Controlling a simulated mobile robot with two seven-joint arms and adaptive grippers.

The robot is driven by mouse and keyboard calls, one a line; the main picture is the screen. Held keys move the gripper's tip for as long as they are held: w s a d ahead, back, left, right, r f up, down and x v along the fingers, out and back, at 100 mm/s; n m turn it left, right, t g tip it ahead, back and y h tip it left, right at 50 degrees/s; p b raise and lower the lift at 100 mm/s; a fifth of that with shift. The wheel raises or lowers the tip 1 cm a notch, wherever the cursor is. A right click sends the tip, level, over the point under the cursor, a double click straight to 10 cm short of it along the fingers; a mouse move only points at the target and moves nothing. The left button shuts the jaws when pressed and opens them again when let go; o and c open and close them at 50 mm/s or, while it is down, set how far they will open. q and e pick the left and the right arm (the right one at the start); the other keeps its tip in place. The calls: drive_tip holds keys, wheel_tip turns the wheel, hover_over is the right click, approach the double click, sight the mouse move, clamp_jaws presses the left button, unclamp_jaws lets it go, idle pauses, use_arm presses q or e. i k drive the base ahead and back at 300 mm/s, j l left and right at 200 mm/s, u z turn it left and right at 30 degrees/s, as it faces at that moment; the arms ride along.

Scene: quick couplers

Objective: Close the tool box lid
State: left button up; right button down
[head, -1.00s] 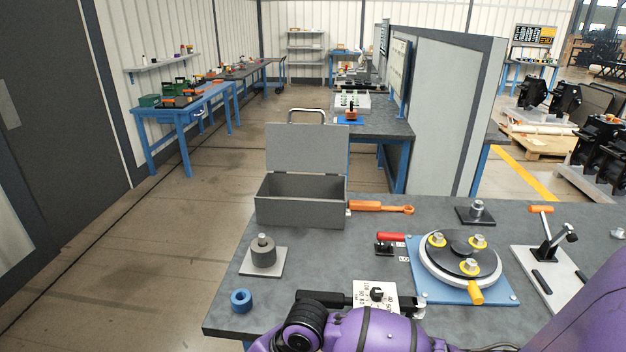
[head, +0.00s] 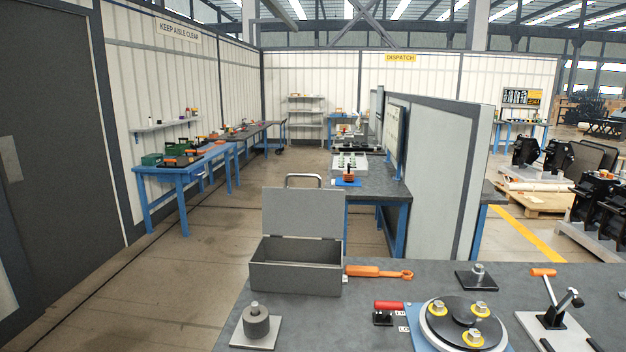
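The grey tool box (head: 295,279) stands at the back left of the grey workbench. Its lid (head: 303,212) is raised upright at the back, with a metal handle (head: 304,179) on its top edge. The box's inside is partly visible and looks empty. Neither of my grippers shows in the head view now.
An orange wrench (head: 378,272) lies right of the box. A grey cylinder on a plate (head: 256,324) stands in front of it. A red-handled tool (head: 390,306), a round fixture with yellow clamps (head: 464,322) and a lever clamp (head: 551,312) stand to the right.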

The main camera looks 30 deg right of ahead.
sight(319, 213)
drive_tip(key=k+l, duration=0.1)
drive_tip(key=l, duration=0.35)
drive_tip(key=k+l, duration=0.1)
drive_tip(key=l, duration=0.75)
drive_tip(key=k+l+z, duration=0.1)
drive_tip(key=l, duration=0.35)
drive_tip(key=k, duration=0.05)
